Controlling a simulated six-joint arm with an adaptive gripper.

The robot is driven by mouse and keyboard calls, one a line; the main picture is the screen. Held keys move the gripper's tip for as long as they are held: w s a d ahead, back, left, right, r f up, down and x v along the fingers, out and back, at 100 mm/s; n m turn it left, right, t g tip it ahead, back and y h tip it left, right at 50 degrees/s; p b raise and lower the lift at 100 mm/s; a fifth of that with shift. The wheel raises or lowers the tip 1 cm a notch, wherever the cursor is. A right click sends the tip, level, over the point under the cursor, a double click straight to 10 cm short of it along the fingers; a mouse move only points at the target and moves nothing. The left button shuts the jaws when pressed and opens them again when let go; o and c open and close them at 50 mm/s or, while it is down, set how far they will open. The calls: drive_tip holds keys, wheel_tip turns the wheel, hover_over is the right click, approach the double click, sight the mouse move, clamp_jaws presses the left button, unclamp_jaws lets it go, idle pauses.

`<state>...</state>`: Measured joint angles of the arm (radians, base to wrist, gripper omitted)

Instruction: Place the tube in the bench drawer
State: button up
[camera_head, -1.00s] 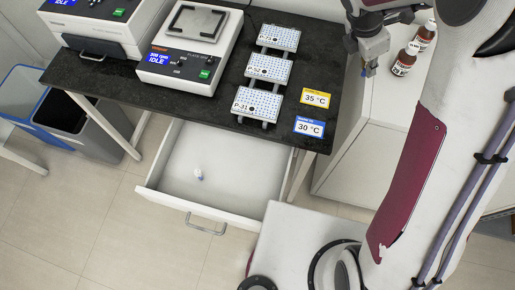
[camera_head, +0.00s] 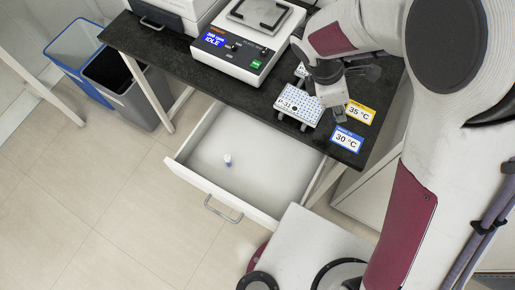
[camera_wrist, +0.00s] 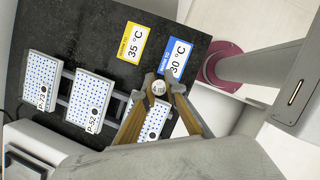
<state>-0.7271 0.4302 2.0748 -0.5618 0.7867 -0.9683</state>
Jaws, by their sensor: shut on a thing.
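My gripper (camera_head: 334,104) is over the front right of the black bench, beside the P-31 rack and the temperature cards. In the wrist view, its fingers (camera_wrist: 163,84) are closed on a small tube, seen end-on as a round pale cap (camera_wrist: 158,89) with dark print. The held tube is hard to make out in the head view. The bench drawer (camera_head: 271,169) is pulled open below the bench front. Its white floor is mostly bare, with one small white and blue tube (camera_head: 228,160) standing near the front left.
A white perforated rack P-31 (camera_head: 298,104) sits near the bench edge; further racks (camera_wrist: 85,102) line up behind it. Yellow 35 °C (camera_head: 360,112) and blue 30 °C (camera_head: 347,140) cards lie at the right. An instrument (camera_head: 240,50) and bins (camera_head: 120,85) are to the left.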

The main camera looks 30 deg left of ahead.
drive_tip(key=s+a, duration=0.2)
drive_tip(key=s, duration=0.1)
drive_tip(key=s+a+f, duration=0.1)
drive_tip(key=shift+s, duration=0.4)
drive_tip(key=s+a+f+m, duration=0.1)
drive_tip(key=s+a+f, duration=0.2)
drive_tip(key=s+a, duration=0.2)
drive_tip(key=s+a+f+m+g, duration=0.1)
drive_tip(key=s+a+f+m, duration=0.1)
drive_tip(key=s+a+f, duration=0.2)
drive_tip(key=s+a, duration=0.2)
drive_tip(key=s, duration=0.1)
drive_tip(key=shift+s, duration=0.4)
drive_tip(key=shift+f, duration=0.25)
approach(261, 173)
drive_tip(key=shift+w+d+f, duration=0.35)
drive_tip(key=shift+d+f, duration=0.15)
drive_tip(key=shift+d, duration=0.15)
drive_tip(key=shift+f, duration=0.15)
drive_tip(key=shift+f, duration=1.75)
drive_tip(key=shift+f, duration=0.1)
